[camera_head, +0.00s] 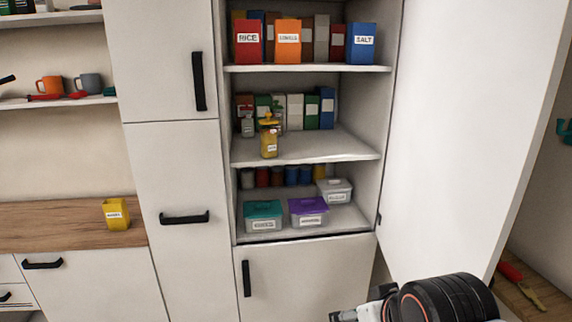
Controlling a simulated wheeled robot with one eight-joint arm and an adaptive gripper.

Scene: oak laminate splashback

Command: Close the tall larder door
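The tall larder door (455,120) is a plain white panel. It stands wide open, swung out to the right of the larder (305,147), and its inner face shows. Its handle is not in view. The larder shelves hold boxes, jars and tubs. My arm shows at the bottom right, in front of the lower part of the door, as a black rounded joint with an orange ring. A grey and black part of mine reaches left from it at the bottom edge. My gripper's fingertips cannot be made out.
A lower white door (305,280) with a black handle is shut below the larder. Shut white cupboards stand to its left. A yellow box (116,214) is on the wooden worktop (50,226). A red-handled tool (512,273) lies on a wooden surface at the far right.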

